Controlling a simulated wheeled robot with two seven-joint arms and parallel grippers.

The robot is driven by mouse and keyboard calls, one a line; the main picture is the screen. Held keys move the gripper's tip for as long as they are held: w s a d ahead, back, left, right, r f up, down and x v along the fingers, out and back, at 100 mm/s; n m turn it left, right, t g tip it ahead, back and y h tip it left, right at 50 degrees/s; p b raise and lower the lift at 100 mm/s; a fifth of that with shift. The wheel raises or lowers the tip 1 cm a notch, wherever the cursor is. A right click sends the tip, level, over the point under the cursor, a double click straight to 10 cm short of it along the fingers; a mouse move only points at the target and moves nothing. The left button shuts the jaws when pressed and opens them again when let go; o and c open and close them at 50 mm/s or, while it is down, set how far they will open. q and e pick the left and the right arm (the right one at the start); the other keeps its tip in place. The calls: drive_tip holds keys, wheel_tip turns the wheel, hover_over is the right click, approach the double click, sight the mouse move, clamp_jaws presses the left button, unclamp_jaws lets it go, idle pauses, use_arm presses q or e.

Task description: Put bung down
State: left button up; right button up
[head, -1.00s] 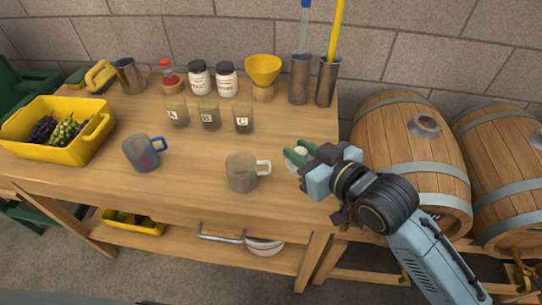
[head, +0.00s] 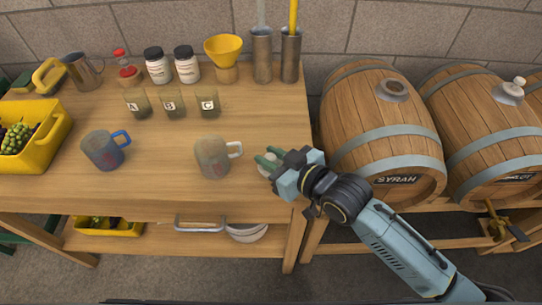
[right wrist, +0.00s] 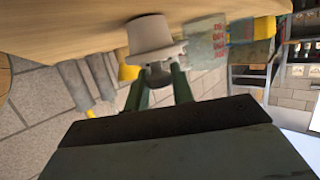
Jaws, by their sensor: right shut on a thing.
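My right gripper (head: 268,162) is over the right end of the wooden table (head: 150,185), to the right of the grey mug. It is shut on a pale grey bung, which is mostly hidden by the fingers in the head view. In the right wrist view the bung (right wrist: 152,38) sits between the green fingertips (right wrist: 160,76), close to the table surface. I cannot tell whether it touches the wood. My left gripper is out of view.
A grey mug (head: 213,157) and a blue-handled mug (head: 104,150) stand nearby. Jars A, B and C (head: 172,104) are behind. The Syrah barrel (head: 372,130) has an open hole; the barrel beside it (head: 490,120) carries a white bung (head: 510,90).

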drive_tip(key=o, duration=0.5)
drive_tip(key=shift+f, duration=0.2)
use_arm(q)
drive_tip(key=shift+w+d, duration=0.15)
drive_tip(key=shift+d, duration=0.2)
use_arm(e)
drive_tip(key=o, duration=0.5)
drive_tip(key=shift+r, duration=0.1)
drive_tip(key=shift+r, duration=0.15)
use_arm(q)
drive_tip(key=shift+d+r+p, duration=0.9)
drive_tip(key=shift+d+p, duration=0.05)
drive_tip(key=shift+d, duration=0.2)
use_arm(e)
drive_tip(key=v, duration=1.2)
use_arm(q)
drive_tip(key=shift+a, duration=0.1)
